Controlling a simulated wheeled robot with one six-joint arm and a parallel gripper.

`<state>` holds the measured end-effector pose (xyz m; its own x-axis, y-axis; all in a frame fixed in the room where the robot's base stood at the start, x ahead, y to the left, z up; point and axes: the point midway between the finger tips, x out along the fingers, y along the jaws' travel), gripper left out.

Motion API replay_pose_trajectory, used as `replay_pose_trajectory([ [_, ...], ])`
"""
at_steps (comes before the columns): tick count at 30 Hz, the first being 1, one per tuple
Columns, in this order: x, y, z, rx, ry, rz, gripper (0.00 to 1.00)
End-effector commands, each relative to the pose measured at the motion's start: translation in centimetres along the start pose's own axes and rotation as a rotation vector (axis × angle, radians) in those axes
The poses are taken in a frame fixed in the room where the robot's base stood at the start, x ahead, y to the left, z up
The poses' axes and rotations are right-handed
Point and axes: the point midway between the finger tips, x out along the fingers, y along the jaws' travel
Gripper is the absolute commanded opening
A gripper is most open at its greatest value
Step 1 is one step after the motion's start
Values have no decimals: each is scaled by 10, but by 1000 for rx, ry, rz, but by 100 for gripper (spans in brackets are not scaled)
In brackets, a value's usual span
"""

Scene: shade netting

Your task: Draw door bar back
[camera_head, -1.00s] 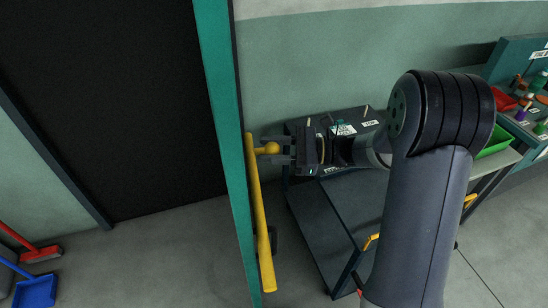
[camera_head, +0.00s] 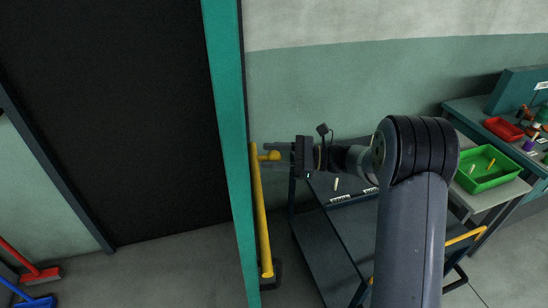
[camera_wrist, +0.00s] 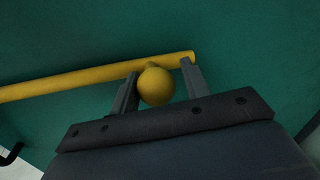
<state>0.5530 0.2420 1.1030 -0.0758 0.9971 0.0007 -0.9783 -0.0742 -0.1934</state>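The yellow door bar (camera_head: 261,215) runs up and down along the teal door post (camera_head: 232,150), with a round knob (camera_head: 273,155) near its top end. In the wrist view the knob (camera_wrist: 156,86) sits between the two fingers of my gripper (camera_wrist: 158,88). It seems to touch the left finger, and a narrow gap shows on the right, so the fingers stand open around it. The bar (camera_wrist: 60,83) passes behind the knob and ends near the right finger. In the head view my gripper (camera_head: 277,155) reaches the knob from the right.
A dark cart (camera_head: 330,230) stands close to the right of the bar, under my arm. A workbench with a green tray (camera_head: 488,172) and a red tray (camera_head: 503,128) is farther right. A dark door panel (camera_head: 110,120) fills the left; a red broom (camera_head: 40,273) lies lower left.

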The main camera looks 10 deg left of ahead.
Motion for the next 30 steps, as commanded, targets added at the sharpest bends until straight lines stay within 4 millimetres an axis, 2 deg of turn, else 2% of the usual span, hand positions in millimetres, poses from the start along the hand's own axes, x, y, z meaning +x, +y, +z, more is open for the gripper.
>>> replay_pose_trajectory([
  [5,0,0,0,0,0,0,56],
  [14,-5,1,-1,0,0,1,56],
  [17,-18,0,-2,-1,0,-2,56],
  [24,-67,0,-3,-2,1,-2,56],
  [30,-97,0,-2,-1,1,-1,56],
])
